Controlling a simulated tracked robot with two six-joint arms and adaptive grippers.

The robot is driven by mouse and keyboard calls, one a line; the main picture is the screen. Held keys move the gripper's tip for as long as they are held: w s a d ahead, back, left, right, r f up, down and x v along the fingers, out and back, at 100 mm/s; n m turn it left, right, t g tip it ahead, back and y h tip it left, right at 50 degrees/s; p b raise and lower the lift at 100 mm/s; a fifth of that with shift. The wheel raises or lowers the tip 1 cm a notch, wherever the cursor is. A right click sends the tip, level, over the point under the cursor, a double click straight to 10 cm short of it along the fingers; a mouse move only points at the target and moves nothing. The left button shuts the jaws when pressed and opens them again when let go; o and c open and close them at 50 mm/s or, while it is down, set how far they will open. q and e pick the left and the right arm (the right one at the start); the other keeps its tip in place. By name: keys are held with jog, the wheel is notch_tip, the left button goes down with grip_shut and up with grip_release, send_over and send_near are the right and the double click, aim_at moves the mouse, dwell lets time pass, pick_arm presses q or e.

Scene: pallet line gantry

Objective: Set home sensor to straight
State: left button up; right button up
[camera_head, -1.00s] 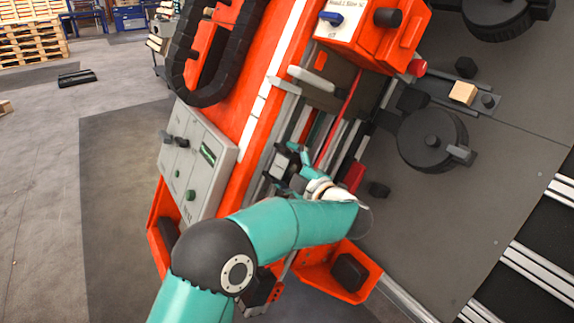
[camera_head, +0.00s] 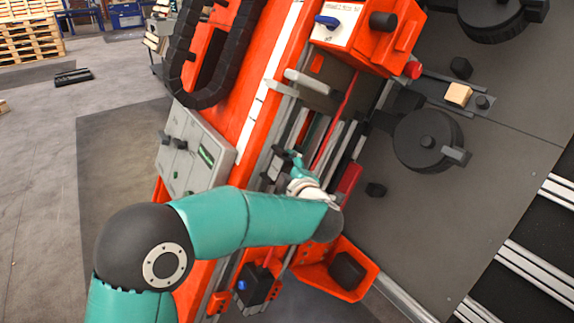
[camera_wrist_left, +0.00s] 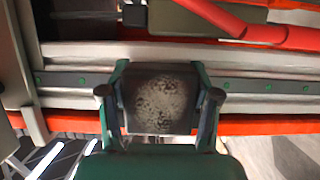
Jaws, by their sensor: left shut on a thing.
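A dark block with a speckled grey face, which looks like the home sensor (camera_wrist_left: 158,98), sits at a rail (camera_wrist_left: 265,84) with green dots in the left wrist view. Its edges look roughly square with the rail, but I cannot tell its exact angle. My left gripper (camera_wrist_left: 158,112) is shut on it, one finger on each side. In the head view my left gripper (camera_head: 287,163) is small and partly hidden by its own wrist, at the rails of the orange gantry beam (camera_head: 232,92). My right gripper is not in view.
A grey control panel (camera_head: 190,150) is on the beam's left side. An orange box with a blue knob (camera_head: 327,22) stands above. Black round parts (camera_head: 428,140) lie on the grey plate at right. A black box with a blue button (camera_head: 253,284) is below my arm.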

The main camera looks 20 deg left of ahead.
pick_arm(q)
jog(key=shift+s+f, duration=0.1)
jog(key=shift+f, duration=0.15)
jog(key=o, duration=1.2)
jog(key=shift+r, duration=0.1)
jog(key=shift+c, duration=0.2)
jog(key=shift+r, duration=0.1)
jog(key=shift+s+d, duration=0.1)
jog(key=shift+s, duration=0.05)
jog(key=v, duration=1.1)
jog(key=shift+s, duration=0.3)
